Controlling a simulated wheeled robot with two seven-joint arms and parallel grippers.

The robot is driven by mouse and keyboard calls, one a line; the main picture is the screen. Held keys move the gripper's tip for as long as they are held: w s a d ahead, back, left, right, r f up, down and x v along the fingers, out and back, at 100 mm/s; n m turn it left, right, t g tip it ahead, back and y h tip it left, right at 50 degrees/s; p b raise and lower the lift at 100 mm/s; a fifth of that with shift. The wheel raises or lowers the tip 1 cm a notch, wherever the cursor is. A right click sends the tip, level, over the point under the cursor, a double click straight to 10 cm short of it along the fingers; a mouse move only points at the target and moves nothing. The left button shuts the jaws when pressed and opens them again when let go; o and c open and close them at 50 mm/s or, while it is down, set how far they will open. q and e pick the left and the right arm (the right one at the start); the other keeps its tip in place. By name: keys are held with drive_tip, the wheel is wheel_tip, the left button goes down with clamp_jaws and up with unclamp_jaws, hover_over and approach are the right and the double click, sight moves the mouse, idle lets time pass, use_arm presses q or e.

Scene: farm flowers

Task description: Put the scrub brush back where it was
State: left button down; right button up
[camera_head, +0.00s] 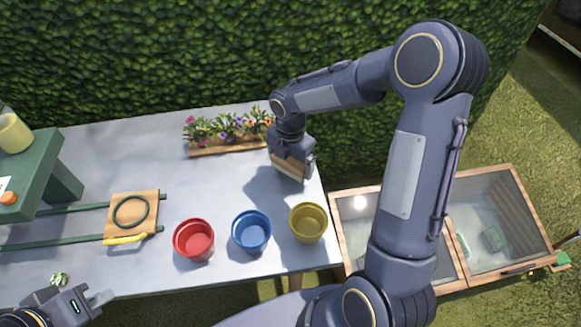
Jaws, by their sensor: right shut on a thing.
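My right gripper (291,160) is over the right end of the grey table, just right of the flower box. It is shut on a brown, wooden-looking block with a pale lower edge, which looks like the scrub brush (290,167). The gripper hides part of it, and I cannot tell whether it touches the table. My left gripper (76,297) is low at the left, at the table's front edge. Its fingers look apart and nothing shows between them.
A flower box (229,146) stands at the back. Red (193,240), blue (251,232) and yellow (308,223) pots line the front. A wooden square with a green ring (133,215) and a green shelf (42,172) are left. A glass-lidded wooden frame (483,168) stands right, beyond the table.

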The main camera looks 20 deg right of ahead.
sight(290, 169)
drive_tip(key=shift+f, duration=1.55)
drive_tip(key=shift+f, duration=0.15)
drive_tip(key=o, duration=0.5)
drive_tip(key=shift+f, duration=0.1)
drive_tip(key=shift+o, duration=0.4)
